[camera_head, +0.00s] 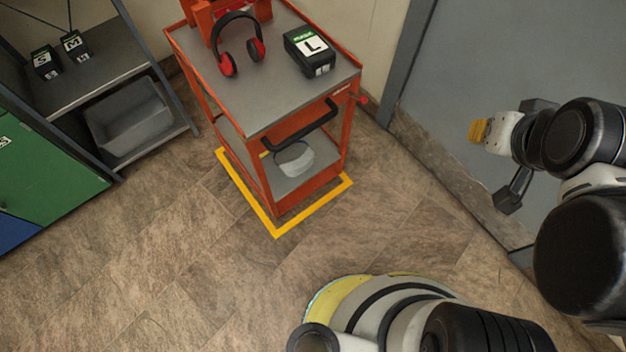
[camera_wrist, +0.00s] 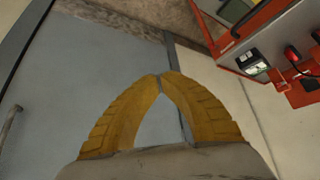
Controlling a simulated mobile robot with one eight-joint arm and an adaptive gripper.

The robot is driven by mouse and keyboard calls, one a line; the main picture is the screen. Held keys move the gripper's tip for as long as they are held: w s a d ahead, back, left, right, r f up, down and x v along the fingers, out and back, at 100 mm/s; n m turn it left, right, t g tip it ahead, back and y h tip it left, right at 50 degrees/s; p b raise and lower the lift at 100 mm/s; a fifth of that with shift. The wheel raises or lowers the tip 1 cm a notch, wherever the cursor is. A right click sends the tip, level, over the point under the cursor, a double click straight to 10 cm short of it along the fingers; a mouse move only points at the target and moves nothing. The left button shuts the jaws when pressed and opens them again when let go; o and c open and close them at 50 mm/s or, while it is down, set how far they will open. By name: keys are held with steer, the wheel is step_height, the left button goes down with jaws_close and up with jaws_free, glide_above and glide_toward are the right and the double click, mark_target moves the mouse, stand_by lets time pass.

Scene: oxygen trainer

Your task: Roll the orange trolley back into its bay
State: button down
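The orange trolley (camera_head: 256,110) stands upright at the top middle of the head view. Its lower frame appears inside the yellow floor outline (camera_head: 249,196), which shows along its two near sides. The far side is hidden behind the trolley. A black handle (camera_head: 303,132) is on its near right side. The trolley also shows at the top right of the wrist view (camera_wrist: 262,25). My gripper (camera_head: 478,131) is at the right, in front of the grey door, apart from the trolley. In the wrist view its yellow fingertips (camera_wrist: 160,77) meet with nothing between them.
Red-and-black headphones (camera_head: 239,52) and a black box marked L (camera_head: 309,50) lie on the trolley top. A pale round item (camera_head: 294,158) is on its lower shelf. Grey shelving (camera_head: 105,82) stands left and the grey door (camera_head: 450,80) right. The floor in front is clear.

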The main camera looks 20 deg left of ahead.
steer(key=c, duration=1.4)
jaws_free()
steer(key=shift+a, duration=0.1)
steer(key=shift+o, duration=0.2)
steer(key=w+a+m+g+y, duration=0.1)
steer(key=w+a+m, duration=0.1)
steer(key=w+a, duration=0.4)
steer(key=shift+w+a+f+g+p, duration=0.25)
steer(key=shift+a+g+p, duration=0.15)
steer(key=shift+a, duration=0.6)
steer(key=m+g, duration=0.4)
steer(key=m, duration=0.1)
glide_above(307, 129)
steer(key=s+d, duration=0.1)
steer(key=d, duration=0.1)
step_height(307, 129, down, 17)
steer(key=shift+m+y, duration=0.3)
steer(key=shift+y, duration=0.1)
steer(key=f+b, duration=0.1)
steer(key=f, duration=0.2)
steer(key=a+f+b, duration=0.1)
steer(key=f, duration=0.2)
steer(key=w+a+f+b, duration=0.1)
steer(key=f, duration=0.3)
steer(key=shift+f+b, duration=0.1)
steer(key=shift+b, duration=0.2)
jaws_close()
